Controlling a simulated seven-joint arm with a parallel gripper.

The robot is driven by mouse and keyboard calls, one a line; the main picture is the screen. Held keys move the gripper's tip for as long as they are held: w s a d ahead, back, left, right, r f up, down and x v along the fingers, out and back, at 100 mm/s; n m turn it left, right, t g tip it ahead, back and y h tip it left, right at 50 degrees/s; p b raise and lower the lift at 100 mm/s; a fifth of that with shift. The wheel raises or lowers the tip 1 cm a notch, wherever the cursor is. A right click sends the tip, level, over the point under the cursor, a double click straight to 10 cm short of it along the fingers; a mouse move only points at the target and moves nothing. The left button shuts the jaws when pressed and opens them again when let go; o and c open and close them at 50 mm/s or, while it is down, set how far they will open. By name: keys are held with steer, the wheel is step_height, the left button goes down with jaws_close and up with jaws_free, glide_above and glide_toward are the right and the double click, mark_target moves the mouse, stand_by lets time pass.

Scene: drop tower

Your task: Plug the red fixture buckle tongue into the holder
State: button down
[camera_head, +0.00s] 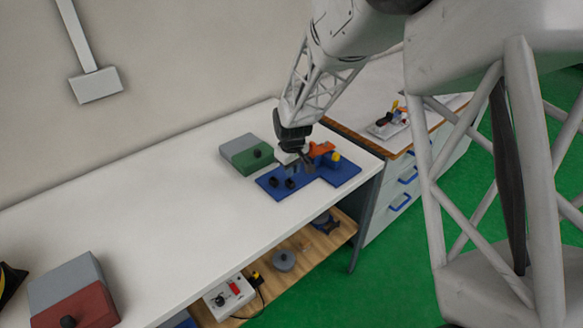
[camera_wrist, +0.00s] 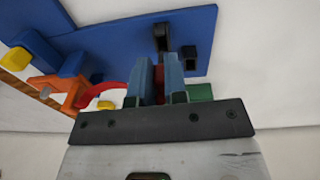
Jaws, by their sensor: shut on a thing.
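My gripper (camera_wrist: 158,68) is shut on a red piece (camera_wrist: 159,83), seen as a narrow strip between its two blue-grey fingers; this appears to be the buckle tongue, mostly hidden. In the head view my gripper (camera_head: 298,166) is low over the blue fixture plate (camera_head: 343,176). A red curved band (camera_wrist: 92,92) shows left of the fingers in the wrist view. An orange part (camera_head: 320,149) stands on the plate beside a yellow piece (camera_head: 336,157). Two black pieces (camera_wrist: 190,57) are on the plate near the fingertips. I cannot tell which part is the holder.
A grey and red box (camera_head: 72,290) is at the near left. The white tabletop (camera_head: 160,205) between them is clear. The table's front edge is close to the plate.

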mark_target(292, 183)
steer(key=shift+s+d+f, duration=0.1)
steer(key=shift+s+f, duration=0.05)
steer(key=shift+f, duration=0.1)
stand_by(0.8)
steer(key=shift+f, duration=0.5)
stand_by(0.4)
steer(key=shift+f, duration=0.35)
steer(key=shift+d+f+y, duration=0.1)
steer(key=shift+f+y, duration=0.2)
steer(key=shift+f, duration=0.45)
stand_by(0.5)
steer(key=c, duration=1.1)
jaws_free()
steer(key=shift+s+d+r, duration=0.1)
steer(key=shift+r, duration=1.85)
steer(key=shift+s+d+r, duration=0.1)
steer(key=shift+r, duration=1.8)
